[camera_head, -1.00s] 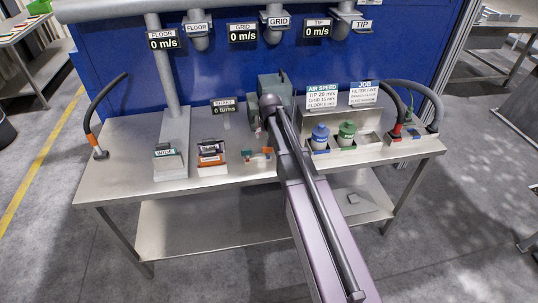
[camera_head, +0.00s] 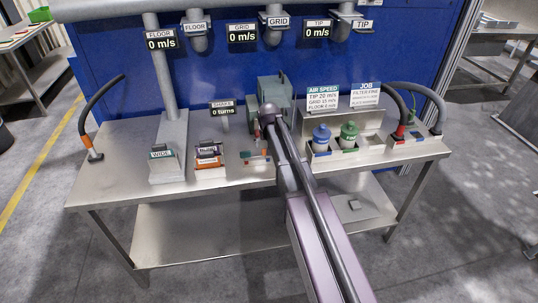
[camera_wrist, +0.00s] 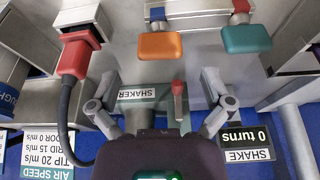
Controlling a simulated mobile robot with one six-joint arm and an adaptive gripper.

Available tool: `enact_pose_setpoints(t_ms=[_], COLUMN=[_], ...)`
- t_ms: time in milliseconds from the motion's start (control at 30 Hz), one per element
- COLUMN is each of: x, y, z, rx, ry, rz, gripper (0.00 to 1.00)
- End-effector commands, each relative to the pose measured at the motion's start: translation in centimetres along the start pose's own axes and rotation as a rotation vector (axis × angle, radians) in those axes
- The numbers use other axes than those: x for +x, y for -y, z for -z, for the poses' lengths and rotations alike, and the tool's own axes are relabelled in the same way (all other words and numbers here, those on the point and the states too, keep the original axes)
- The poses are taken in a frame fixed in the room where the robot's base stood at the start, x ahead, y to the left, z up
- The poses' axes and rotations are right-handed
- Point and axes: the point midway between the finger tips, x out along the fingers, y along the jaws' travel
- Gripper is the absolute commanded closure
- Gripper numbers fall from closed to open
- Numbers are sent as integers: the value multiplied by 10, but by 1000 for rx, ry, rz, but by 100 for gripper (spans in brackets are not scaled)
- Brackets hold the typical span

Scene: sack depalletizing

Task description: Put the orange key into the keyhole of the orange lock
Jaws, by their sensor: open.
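An orange key-like piece (camera_wrist: 160,45) with a wide flat head shows in the wrist view, its stem at a pale strip beyond it. In the head view the orange piece (camera_head: 263,152) stands upright on a small block on the bench. A teal piece (camera_wrist: 246,38) of the same shape stands to its right in the wrist view. I cannot make out an orange lock or its keyhole. My gripper (camera_wrist: 161,90) is open and empty, its fingers spread on either side, short of the orange piece. In the head view my arm hides most of it.
A red plug (camera_wrist: 75,55) with a dark cable sits left of my fingers. A red-tipped lever (camera_wrist: 178,92) and a SHAKER label (camera_wrist: 138,94) lie between them. Blue (camera_head: 321,137) and green (camera_head: 348,133) containers stand right of my arm; the WIDE block (camera_head: 163,155) stands left.

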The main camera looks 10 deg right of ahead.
Motion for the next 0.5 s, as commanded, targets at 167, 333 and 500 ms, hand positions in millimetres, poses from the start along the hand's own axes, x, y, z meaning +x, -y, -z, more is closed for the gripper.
enact_pose_setpoints(t_ms=[167,333,500], x=[0,6,18], y=[0,0,0], z=[0,0,-1], rx=[0,0,-1], ry=[0,0,0], rz=[0,0,0], gripper=[0,0,0])
